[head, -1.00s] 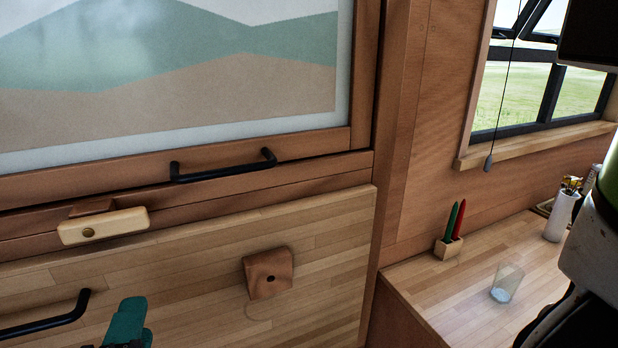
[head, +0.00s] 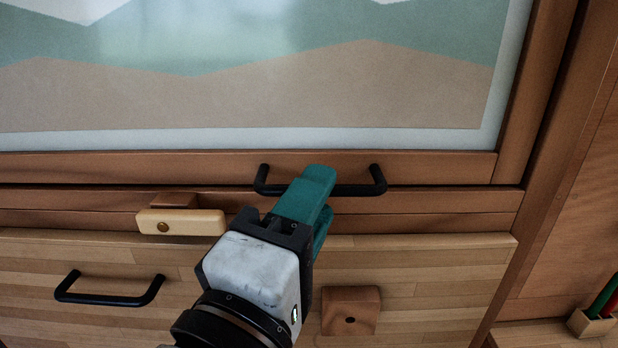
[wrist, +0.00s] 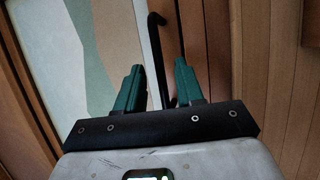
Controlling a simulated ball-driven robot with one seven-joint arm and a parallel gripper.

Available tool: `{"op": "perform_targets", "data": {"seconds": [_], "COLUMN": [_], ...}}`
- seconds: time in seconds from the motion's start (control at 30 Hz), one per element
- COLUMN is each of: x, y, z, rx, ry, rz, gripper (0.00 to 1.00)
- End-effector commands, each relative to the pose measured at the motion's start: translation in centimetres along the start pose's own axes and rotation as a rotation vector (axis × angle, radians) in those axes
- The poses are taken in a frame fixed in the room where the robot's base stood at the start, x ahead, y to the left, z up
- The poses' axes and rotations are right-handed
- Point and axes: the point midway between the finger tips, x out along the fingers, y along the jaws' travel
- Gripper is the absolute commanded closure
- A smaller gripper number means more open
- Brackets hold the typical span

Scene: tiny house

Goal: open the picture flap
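The picture flap (head: 420,172) is a wooden frame around a picture of green and tan hills, filling the upper part of the head view. It looks shut. A black bar handle (head: 350,190) sits on its bottom rail. My gripper (head: 318,195) has green fingers and is at the middle of this handle. In the wrist view, my gripper (wrist: 164,80) is open, with the black handle (wrist: 157,45) between its fingers. The fingers do not look closed on it. Part of the handle is hidden behind the fingers in the head view.
Below the flap, a light wooden panel (head: 440,265) carries another black handle (head: 110,299) and a brown wooden block (head: 350,311). A pale wooden latch (head: 182,222) sits at the left under the frame. A small holder (head: 592,322) with red and green items stands far right.

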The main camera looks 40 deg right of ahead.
Motion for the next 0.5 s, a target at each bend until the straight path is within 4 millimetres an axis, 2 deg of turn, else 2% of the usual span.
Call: {"op": "perform_targets", "data": {"seconds": [0.1,0.2,0.5], "x": [1.5,2.2,2.6], "y": [0.1,0.0,-0.1], "z": [0.0,0.0,0.0], "rx": [-0.001,0.0,0.0], "ry": [-0.002,0.0,0.001], "rz": [0.0,-0.001,0.0], "gripper": [0.63,0.63,0.63]}}
